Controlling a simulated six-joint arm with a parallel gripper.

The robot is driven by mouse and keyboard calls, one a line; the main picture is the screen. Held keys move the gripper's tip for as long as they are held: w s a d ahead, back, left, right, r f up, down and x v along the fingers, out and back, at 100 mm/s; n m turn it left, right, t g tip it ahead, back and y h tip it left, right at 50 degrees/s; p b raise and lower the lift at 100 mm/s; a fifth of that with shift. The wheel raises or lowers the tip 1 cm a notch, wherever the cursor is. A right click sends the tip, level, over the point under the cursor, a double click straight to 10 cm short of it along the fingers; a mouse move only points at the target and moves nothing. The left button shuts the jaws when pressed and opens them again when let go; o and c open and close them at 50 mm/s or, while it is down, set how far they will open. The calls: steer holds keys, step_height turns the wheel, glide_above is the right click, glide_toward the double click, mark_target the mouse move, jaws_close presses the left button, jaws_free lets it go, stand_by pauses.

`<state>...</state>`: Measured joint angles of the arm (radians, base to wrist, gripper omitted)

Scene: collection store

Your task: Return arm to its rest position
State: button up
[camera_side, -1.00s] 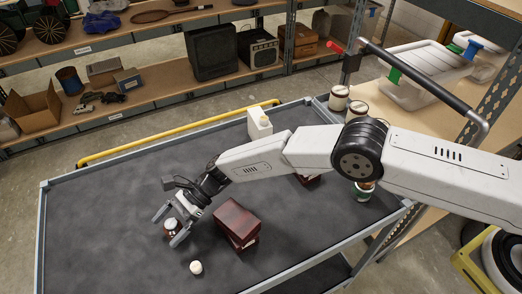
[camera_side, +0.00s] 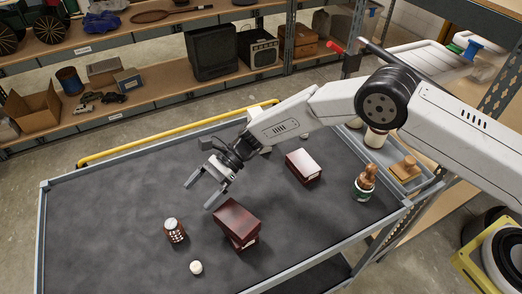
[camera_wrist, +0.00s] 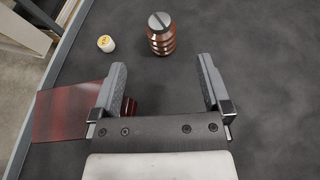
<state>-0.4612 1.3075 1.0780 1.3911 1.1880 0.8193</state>
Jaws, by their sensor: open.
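My gripper (camera_side: 207,192) is open and empty, raised above the dark mat of the cart (camera_side: 110,215). In the wrist view its two fingers (camera_wrist: 162,88) stand wide apart with nothing between them. A brown ribbed jar with a grey slotted lid (camera_side: 174,231) stands on the mat below and left of the gripper; it also shows beyond the fingertips in the wrist view (camera_wrist: 161,35). A dark red box stack (camera_side: 237,223) lies right of and below the gripper. A small white round piece (camera_side: 196,267) lies near the front; it shows in the wrist view (camera_wrist: 106,43).
A yellow rail (camera_side: 170,136) runs along the back. Shelves stand behind.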

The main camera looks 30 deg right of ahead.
stand_by(0.6)
steer(key=s+d+r+n+t+h, duration=0.1)
steer(key=d+r+n+t+h, duration=0.2)
steer(key=d, duration=0.8)
steer(key=s+d+r+n+h, duration=0.2)
steer(key=d+r+n+h, duration=0.15)
steer(key=d, duration=0.75)
steer(key=s+d+r+n+t+h, duration=0.2)
steer(key=s+d+n+h, duration=0.1)
steer(key=s+d, duration=0.4)
steer(key=s+d+r+n+t+h, duration=0.1)
steer(key=s+d+r+n+h, duration=0.2)
steer(key=s+d+n, duration=0.2)
steer(key=shift+s+d+t, duration=0.4)
steer(key=shift+s+d, duration=1.05)
steer(key=shift+d, duration=2.05)
